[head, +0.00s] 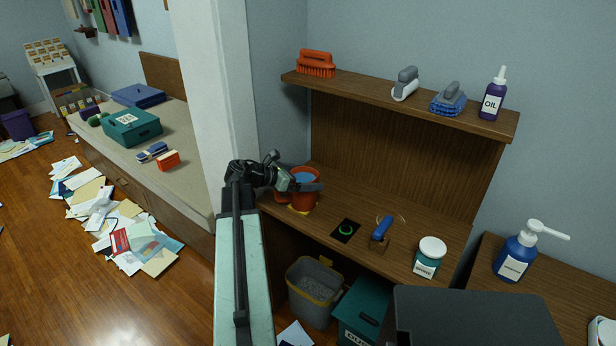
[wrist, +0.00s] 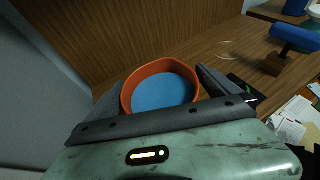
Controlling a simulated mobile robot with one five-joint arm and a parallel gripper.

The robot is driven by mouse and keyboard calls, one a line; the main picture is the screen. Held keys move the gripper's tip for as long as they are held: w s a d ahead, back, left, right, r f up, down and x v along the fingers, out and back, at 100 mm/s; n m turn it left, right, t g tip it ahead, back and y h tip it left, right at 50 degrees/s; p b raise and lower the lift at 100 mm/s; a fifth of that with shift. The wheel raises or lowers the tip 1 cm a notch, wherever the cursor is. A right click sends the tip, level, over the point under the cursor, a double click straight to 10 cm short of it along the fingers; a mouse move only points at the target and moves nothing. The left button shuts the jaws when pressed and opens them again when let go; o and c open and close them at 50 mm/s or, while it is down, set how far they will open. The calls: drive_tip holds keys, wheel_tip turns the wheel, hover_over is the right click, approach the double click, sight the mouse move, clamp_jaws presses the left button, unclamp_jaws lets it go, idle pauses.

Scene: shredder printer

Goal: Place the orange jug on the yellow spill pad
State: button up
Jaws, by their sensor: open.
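The orange jug (head: 304,201) stands upright at the left end of the wooden bench, with blue showing inside its open top. Its base appears to rest on the yellow spill pad (head: 297,210), of which only a small edge shows beneath it. My gripper (head: 308,186) is at the jug's upper part. In the wrist view, the orange jug (wrist: 160,69) sits between the two fingers of my gripper (wrist: 158,88). The fingers are open, one on each side of the rim. I cannot tell whether either finger touches the jug. The pad is hidden in the wrist view.
A black square with a green ring (head: 346,231), a blue-handled tool on a wooden block (head: 381,229) and a white-lidded jar (head: 429,257) lie to the right. A shelf (head: 420,97) overhangs the bench. A white pillar (head: 212,90) stands left.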

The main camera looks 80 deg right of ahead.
drive_tip(key=p+v, duration=0.4)
drive_tip(key=v, duration=0.8)
drive_tip(key=w+a+f+m+t+y, duration=0.15)
drive_tip(key=w+a+f+t, duration=0.3)
drive_tip(key=w+a, duration=0.8)
drive_tip(key=w+a+f+m+t, duration=0.25)
drive_tip(key=w+a+f, duration=0.25)
drive_tip(key=w+a, duration=0.75)
drive_tip(key=w+a+f+m+t+y, duration=0.1)
drive_tip(key=w+a+f+t+y, duration=0.15)
drive_tip(key=w+a, duration=1.1)
drive_tip(key=w+a+f+m+y, duration=0.1)
drive_tip(key=a+y, duration=0.1)
drive_tip(key=a, duration=1.1)
drive_tip(key=w+a+f+m+y, duration=0.1)
drive_tip(key=a+y, duration=0.1)
drive_tip(key=a, duration=1)
drive_tip(key=shift+a+f+m+t, duration=0.3)
drive_tip(key=shift+a+m+t, duration=0.1)
drive_tip(key=shift+t, duration=0.05)
